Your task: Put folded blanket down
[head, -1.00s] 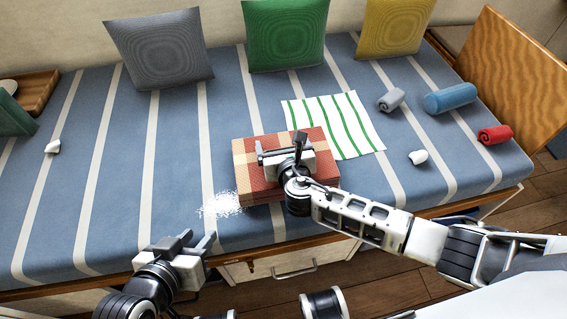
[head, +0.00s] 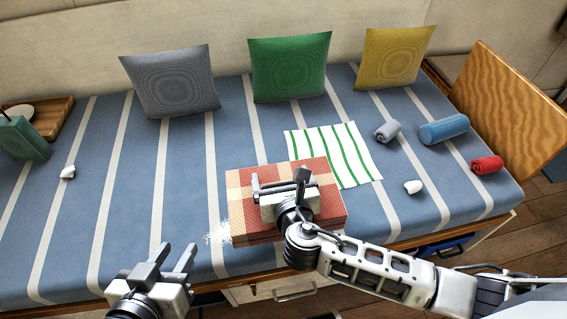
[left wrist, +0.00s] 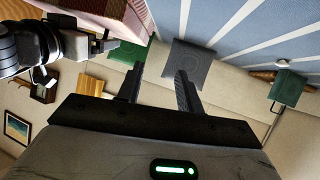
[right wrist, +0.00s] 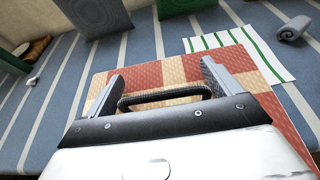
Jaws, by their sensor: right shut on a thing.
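The folded blanket (head: 240,205) is a thick red and cream checked block near the front edge of the blue striped bunk cushion. My right gripper (head: 285,188) is over its top, shut on it at a dark strap-like handle (right wrist: 165,96) that lies between the fingers (right wrist: 162,85). The blanket looks level; I cannot tell whether its underside touches the cushion. Its corner also shows in the left wrist view (left wrist: 112,12). My left gripper (head: 172,262) is open and empty, left of the blanket at the bunk's front edge; its parted fingers show in the left wrist view (left wrist: 158,88).
A green-striped white cloth (head: 350,150) lies right behind the blanket, partly hidden by it. White grains (head: 217,233) lie at its left. Pillows line the back.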

